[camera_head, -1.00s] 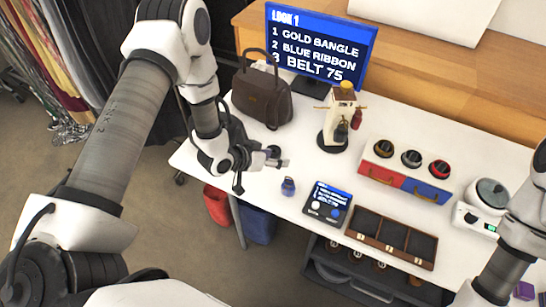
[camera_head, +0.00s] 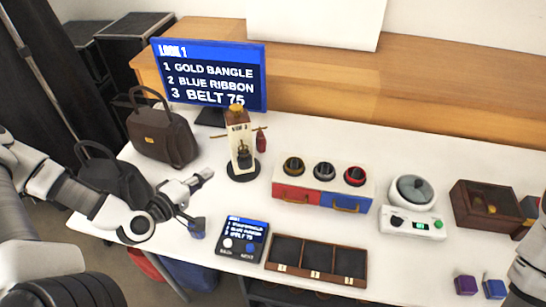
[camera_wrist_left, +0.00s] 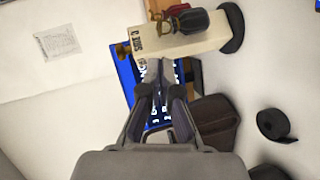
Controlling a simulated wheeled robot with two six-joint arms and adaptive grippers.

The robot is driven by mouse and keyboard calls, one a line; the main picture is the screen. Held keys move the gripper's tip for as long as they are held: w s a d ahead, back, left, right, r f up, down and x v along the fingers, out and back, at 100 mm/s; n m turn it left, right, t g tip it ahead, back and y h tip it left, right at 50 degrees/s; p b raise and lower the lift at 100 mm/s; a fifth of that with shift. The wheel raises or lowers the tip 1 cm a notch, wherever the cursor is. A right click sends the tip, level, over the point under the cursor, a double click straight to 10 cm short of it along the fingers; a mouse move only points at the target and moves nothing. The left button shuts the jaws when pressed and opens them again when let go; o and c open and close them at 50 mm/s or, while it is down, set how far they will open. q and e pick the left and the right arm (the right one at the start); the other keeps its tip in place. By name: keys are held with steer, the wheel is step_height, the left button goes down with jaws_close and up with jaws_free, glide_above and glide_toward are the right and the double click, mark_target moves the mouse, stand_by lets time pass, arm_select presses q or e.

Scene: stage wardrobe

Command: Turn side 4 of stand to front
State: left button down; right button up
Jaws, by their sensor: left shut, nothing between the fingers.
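The stand (camera_head: 238,150) is a cream post on a round black base, with a gold top and wooden side arms. A small dark pouch hangs on the face toward me, and a red item (camera_head: 261,140) hangs at the right. Print above the pouch is too small to read surely. My left gripper (camera_head: 207,174) is shut and empty, left of the base and apart from the post. In the left wrist view the stand (camera_wrist_left: 190,45) lies sideways beyond the closed fingertips (camera_wrist_left: 158,72). My right gripper is outside the head view; only part of that arm shows at the right edge.
A brown handbag (camera_head: 162,137) and the monitor (camera_head: 213,77) stand behind. A red-and-blue drawer box (camera_head: 322,187) and a scale (camera_head: 412,222) stand right.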

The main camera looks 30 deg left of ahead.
arm_select(q)
steer(key=a+n, duration=0.1)
steer(key=y+b, duration=0.1)
steer(key=b, duration=0.5)
glide_toward(240, 139)
steer(key=f, duration=0.1)
steer(key=shift+t, duration=0.4)
steer(key=w+d, duration=0.1)
steer(key=w, duration=0.1)
steer(key=w+d+f, duration=0.1)
steer(key=shift+w+d, duration=0.15)
steer(key=shift+w, duration=0.25)
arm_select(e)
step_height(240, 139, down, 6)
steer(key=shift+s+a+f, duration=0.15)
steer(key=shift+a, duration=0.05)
arm_select(q)
steer(key=shift+f, duration=0.1)
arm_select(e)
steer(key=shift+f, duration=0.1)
